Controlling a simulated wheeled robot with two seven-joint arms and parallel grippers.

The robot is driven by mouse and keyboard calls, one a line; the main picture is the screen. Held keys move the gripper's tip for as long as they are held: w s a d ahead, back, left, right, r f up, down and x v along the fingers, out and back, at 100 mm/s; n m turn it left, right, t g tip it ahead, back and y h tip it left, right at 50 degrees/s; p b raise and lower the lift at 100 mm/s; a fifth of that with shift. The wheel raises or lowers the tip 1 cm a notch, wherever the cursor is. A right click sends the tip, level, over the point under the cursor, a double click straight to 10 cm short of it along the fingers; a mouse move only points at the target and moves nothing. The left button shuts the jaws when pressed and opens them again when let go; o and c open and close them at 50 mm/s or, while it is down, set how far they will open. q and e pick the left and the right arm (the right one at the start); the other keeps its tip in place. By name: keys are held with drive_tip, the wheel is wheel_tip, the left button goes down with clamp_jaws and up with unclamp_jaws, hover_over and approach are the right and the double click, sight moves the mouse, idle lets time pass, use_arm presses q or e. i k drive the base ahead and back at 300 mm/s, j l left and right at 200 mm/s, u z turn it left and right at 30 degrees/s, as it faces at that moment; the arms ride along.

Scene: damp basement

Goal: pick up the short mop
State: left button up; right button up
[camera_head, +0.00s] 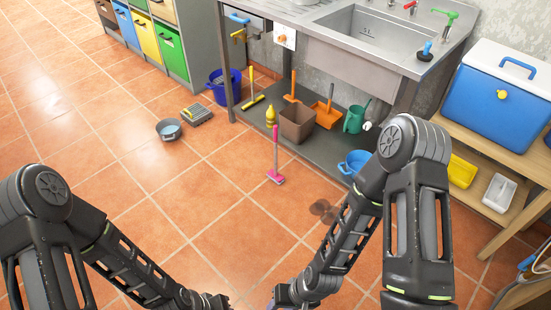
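A small pink tool with a thin upright handle and a flat pink head, which looks like the short mop (276,158), stands on the tiled floor in front of the sink unit, near the middle of the head view. My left gripper (212,301) is at the bottom edge, left of the mop and well apart from it. My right gripper (284,297) is also at the bottom edge, nearer the robot than the mop. The fingers of both are too small or cut off to show whether they are open. Nothing visible is held.
A metal sink unit (365,45) has a low shelf with a brown bin (297,124), orange dustpan (327,117), green watering can (355,119) and blue basin (354,163). A yellow brush (253,100), grey basin (169,129) and drain (320,208) are nearby. Tiles around the mop are clear.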

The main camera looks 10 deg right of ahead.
sight(273, 174)
drive_tip(key=i+j, duration=0.15)
drive_tip(key=i, duration=0.4)
drive_tip(key=i+j, duration=0.2)
drive_tip(key=i, duration=0.4)
drive_tip(key=i+j, duration=0.15)
drive_tip(key=i, duration=0.4)
drive_tip(key=i+j, duration=0.15)
drive_tip(key=i, duration=0.45)
